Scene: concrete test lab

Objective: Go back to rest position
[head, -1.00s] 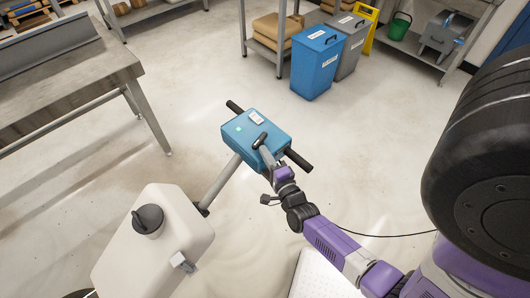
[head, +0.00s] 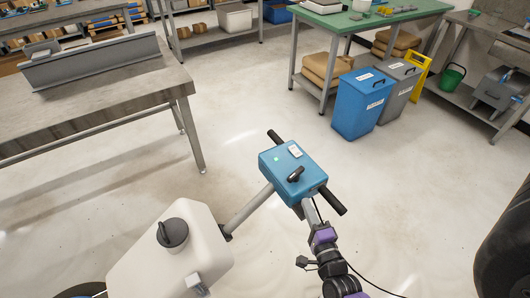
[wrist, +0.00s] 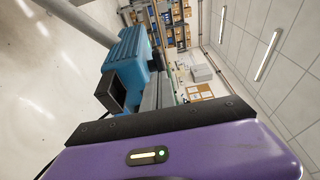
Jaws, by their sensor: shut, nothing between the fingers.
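A blue control box (head: 291,168) with black handlebars and a black lever (head: 296,174) on top stands on a grey pole. The pole joins a white tank (head: 165,255) with a dark cap. My gripper (head: 310,211) is shut and empty, just below the box's near edge in the head view. It looks apart from the lever. I cannot tell whether it touches the box's side. In the wrist view, the ribbed blue box (wrist: 130,62) is close in front of the purple gripper housing.
A metal workbench (head: 110,95) stands at the left. A blue bin (head: 362,103) and a grey bin (head: 398,88) stand at the back right by a green-topped table (head: 345,24). A dark tyre (head: 505,245) is at the right edge. The floor between is clear.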

